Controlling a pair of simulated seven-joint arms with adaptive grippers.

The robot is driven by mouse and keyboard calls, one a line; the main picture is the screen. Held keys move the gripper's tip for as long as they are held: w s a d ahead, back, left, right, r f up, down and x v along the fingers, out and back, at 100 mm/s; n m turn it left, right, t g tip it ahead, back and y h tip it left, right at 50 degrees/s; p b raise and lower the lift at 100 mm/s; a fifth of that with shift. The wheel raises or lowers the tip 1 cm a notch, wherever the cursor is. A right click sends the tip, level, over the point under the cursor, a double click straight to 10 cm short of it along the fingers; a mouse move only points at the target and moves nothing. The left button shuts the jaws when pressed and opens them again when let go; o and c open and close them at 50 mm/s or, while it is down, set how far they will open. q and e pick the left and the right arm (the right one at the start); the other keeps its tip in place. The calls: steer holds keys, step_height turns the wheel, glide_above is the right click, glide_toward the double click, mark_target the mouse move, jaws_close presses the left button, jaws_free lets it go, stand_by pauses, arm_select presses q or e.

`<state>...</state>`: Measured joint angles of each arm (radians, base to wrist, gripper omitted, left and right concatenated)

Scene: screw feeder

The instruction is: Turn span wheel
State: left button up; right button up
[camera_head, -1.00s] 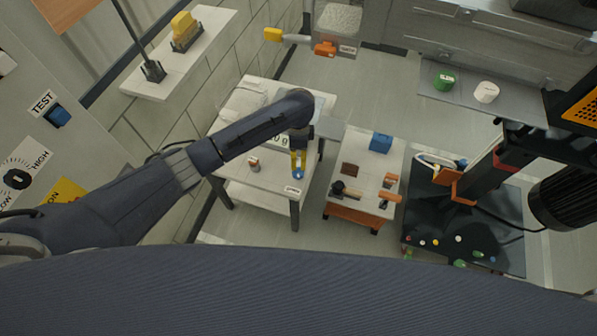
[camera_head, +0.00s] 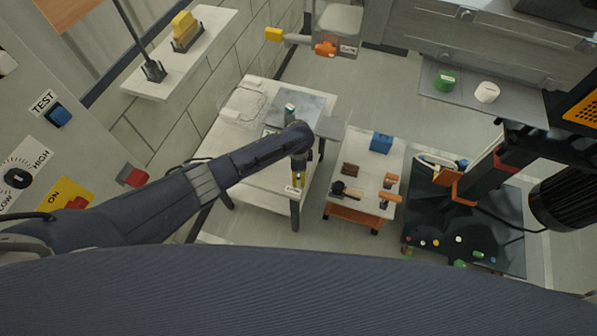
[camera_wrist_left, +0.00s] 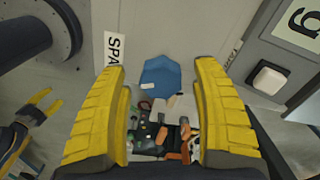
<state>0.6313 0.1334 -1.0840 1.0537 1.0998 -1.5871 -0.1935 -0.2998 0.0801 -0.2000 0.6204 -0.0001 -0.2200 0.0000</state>
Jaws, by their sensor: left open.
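In the left wrist view a blue wheel (camera_wrist_left: 160,76) sits beside a partly cut-off label beginning "SPA" (camera_wrist_left: 115,50). My left gripper (camera_wrist_left: 160,100) is open, with one yellow finger on each side of the wheel's line in that view. I cannot tell whether they touch it. In the head view my left gripper (camera_head: 298,180) points down at the front edge of the white table (camera_head: 255,178), and it hides the wheel there. Spread yellow fingers at the lower left of the wrist view look like my right gripper (camera_wrist_left: 25,128), empty.
A white button (camera_wrist_left: 268,80) and a panel with a "g" (camera_wrist_left: 304,20) are close on the right in the wrist view. A small cart (camera_head: 362,195) with a blue box (camera_head: 381,142) stands right of the table. Floor (camera_head: 345,80) shows behind.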

stand_by(0.3)
arm_select(q)
steer(key=c, duration=1.3)
steer(key=shift+s+f, duration=0.1)
steer(key=shift+n, duration=0.3)
